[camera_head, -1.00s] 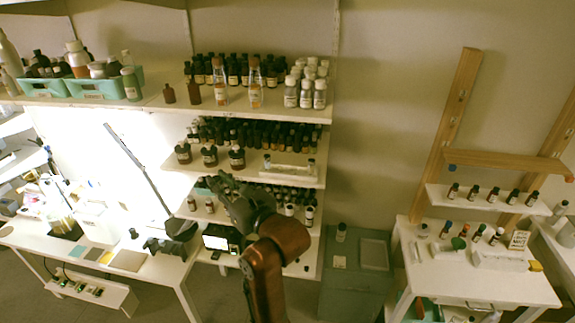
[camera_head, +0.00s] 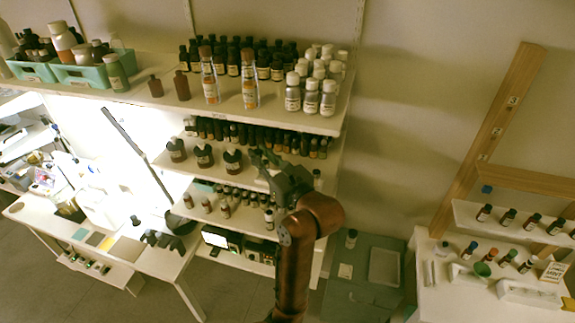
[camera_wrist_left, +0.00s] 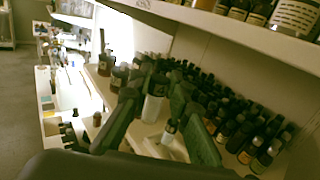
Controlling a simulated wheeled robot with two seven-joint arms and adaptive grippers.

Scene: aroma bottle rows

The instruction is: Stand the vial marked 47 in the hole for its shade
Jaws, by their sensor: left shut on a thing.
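My left gripper (camera_head: 264,160) is in front of the right part of the middle shelf. A white rack (camera_wrist_left: 166,149) lies on the shelf beyond and below the fingers. A small dark-capped vial (camera_wrist_left: 168,132) shows by the rack. In the head view the gripper hides most of the rack, and a vial (camera_head: 317,178) stands near its right end. My right gripper is not in view.
The top shelf (camera_head: 225,108) passes close above the gripper. Rows of dark bottles (camera_wrist_left: 235,125) crowd the middle shelf behind the rack. Three brown bottles (camera_head: 204,157) stand to the left. A white table (camera_head: 455,305) with vials is at the right.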

